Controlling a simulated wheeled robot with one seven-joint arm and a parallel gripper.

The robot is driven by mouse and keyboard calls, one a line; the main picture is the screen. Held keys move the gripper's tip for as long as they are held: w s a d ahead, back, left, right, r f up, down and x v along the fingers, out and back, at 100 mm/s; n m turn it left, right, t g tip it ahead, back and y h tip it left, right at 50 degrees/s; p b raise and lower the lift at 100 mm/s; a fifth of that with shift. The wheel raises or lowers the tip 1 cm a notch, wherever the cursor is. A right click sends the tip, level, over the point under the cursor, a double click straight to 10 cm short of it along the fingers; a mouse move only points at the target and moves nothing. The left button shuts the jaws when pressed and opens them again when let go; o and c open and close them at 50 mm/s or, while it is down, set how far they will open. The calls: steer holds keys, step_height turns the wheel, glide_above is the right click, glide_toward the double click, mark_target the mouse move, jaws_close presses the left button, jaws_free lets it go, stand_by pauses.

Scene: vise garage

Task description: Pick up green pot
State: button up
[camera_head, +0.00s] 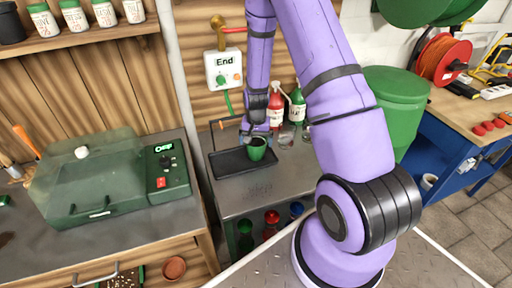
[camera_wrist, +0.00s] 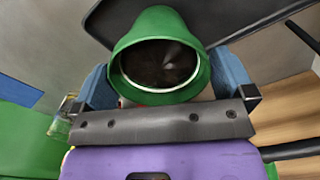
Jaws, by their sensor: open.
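The green pot (camera_head: 257,149) is a small cup-like pot with dark contents, on or just above the black tray (camera_head: 232,162) on the metal counter. In the wrist view the pot (camera_wrist: 148,22) fills the top middle, its round rim facing the camera. My gripper (camera_head: 252,136) is at the pot. In the wrist view its blue fingers stand on the left and right of the pot, so the pot is between my open gripper (camera_wrist: 165,85). I cannot tell whether the fingers touch it.
Red and green bottles (camera_head: 297,106) and clear glasses (camera_head: 286,138) stand right of the tray. An "End" box (camera_head: 224,69) hangs on the wall behind. A green-lidded machine (camera_head: 110,175) is at left. A large green bin (camera_head: 398,100) stands at right.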

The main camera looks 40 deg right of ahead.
steer(key=shift+c, duration=0.2)
steer(key=c, duration=0.8)
